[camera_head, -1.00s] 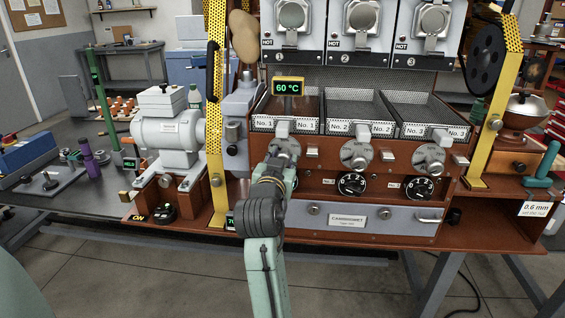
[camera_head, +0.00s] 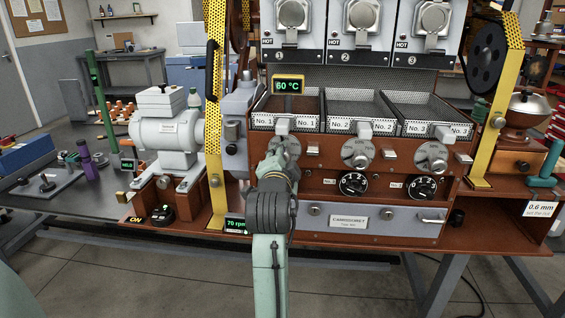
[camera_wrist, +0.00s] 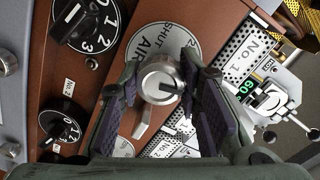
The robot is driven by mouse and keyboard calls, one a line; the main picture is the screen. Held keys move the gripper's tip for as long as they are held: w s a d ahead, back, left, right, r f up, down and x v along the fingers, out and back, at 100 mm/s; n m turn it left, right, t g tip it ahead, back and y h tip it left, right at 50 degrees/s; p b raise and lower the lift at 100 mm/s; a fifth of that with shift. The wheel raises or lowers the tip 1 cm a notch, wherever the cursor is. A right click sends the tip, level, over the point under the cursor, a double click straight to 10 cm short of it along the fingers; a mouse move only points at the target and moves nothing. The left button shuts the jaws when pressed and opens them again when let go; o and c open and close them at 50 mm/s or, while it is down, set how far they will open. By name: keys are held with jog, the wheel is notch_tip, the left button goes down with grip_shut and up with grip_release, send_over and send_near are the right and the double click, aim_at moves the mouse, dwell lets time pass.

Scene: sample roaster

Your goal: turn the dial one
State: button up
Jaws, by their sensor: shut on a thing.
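The leftmost dial (camera_head: 290,146) is a round silver plate with a silver knob, low on the front of the brown machine below the No. 1 tray. In the head view, my gripper (camera_head: 277,160) and arm cover much of the dial. A silver lever (camera_wrist: 145,120) sticks out beside the knob.
Two similar silver dials (camera_head: 357,153) (camera_head: 431,157) stand to the right, with black numbered dials (camera_head: 353,184) (camera_head: 425,188) below. A grey drawer (camera_head: 385,222) lies under them. A yellow perforated post (camera_head: 214,120) rises close to the left of my arm.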

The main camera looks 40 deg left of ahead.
jog(key=m+y+b, duration=0.1)
jog(key=m+b, duration=0.2)
jog(key=m, duration=0.3)
jog(key=shift+f+m, duration=0.1)
jog(key=shift+m, duration=0.3)
jog(key=m+b, duration=0.3)
jog(key=m, duration=0.3)
jog(key=shift+y+b, duration=0.3)
jog(key=m+b, duration=0.4)
jog(key=m, duration=0.2)
jog(key=shift+a+m+t, duration=0.1)
jog(key=shift+m+t, duration=0.2)
jog(key=m+b, duration=0.2)
jog(key=m, duration=0.1)
jog(key=shift+m+t, duration=0.3)
jog(key=shift+m+b, duration=0.55)
jog(key=shift+m, duration=1.15)
jog(key=o, duration=1.2)
jog(key=shift+c, duration=0.2)
